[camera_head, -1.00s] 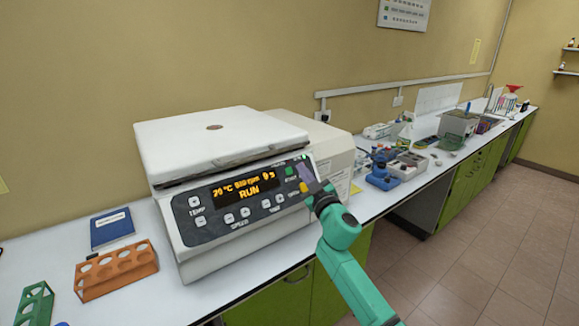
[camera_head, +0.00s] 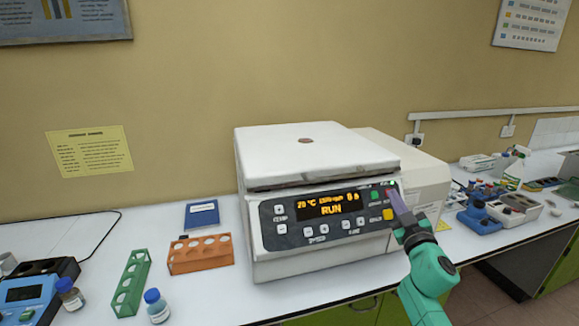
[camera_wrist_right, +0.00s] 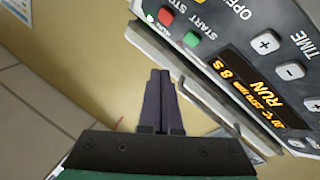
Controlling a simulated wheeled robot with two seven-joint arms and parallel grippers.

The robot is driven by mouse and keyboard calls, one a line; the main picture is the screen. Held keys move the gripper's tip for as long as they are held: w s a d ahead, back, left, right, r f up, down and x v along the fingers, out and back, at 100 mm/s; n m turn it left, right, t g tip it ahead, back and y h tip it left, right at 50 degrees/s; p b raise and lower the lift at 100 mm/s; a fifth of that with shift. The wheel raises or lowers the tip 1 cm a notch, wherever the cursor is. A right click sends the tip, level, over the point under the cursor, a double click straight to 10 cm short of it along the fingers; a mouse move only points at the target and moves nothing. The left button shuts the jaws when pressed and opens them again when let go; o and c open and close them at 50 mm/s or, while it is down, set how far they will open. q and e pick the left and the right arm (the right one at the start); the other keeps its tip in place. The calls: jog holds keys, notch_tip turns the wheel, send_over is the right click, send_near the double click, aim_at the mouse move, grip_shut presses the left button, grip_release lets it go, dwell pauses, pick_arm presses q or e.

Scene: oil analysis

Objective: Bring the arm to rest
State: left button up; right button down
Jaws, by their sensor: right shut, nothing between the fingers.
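My right gripper (camera_head: 394,203) is at the right end of the white centrifuge's front panel. Its fingers are together with nothing between them, also seen in the wrist view (camera_wrist_right: 160,95). The centrifuge (camera_head: 300,160) has its lid down, and its orange display (camera_head: 331,204) reads RUN. The green START button (camera_wrist_right: 191,39) and red STOP button (camera_wrist_right: 165,16) show in the wrist view. In the head view the fingertips overlap the panel near the yellow button (camera_head: 388,214); I cannot tell whether they touch it. My left gripper is out of view.
An orange rack (camera_head: 200,262), a green rack (camera_head: 129,285), a blue notebook (camera_head: 202,214) and blue-capped bottles (camera_head: 157,308) stand on the bench left of the centrifuge. A blue device (camera_head: 480,215) and grey trays stand to its right. The bench front edge is close below.

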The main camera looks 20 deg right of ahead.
jog(key=s+a+f+m+g, duration=0.2)
jog(key=s+a+f+g, duration=0.25)
jog(key=f, duration=0.45)
jog(key=s+a+f+m+g, duration=0.1)
jog(key=s+a+f+g, duration=0.35)
jog(key=f, duration=0.55)
jog(key=s+a+f+n+g+y, duration=0.1)
jog(key=s+a+f+g+y, duration=0.25)
jog(key=s+a, duration=0.35)
jog(key=s+a+f+n+g+y, duration=0.15)
jog(key=s+a+f+g, duration=0.3)
jog(key=s, duration=0.45)
notch_tip(320, 180, down, 27)
jog(key=s+b, duration=0.3)
jog(key=s+d+f+g+b, duration=0.1)
jog(key=s+d+f+b, duration=0.1)
jog(key=s+f, duration=1.4)
jog(key=shift+d+g, duration=0.25)
jog(key=shift+g, duration=0.05)
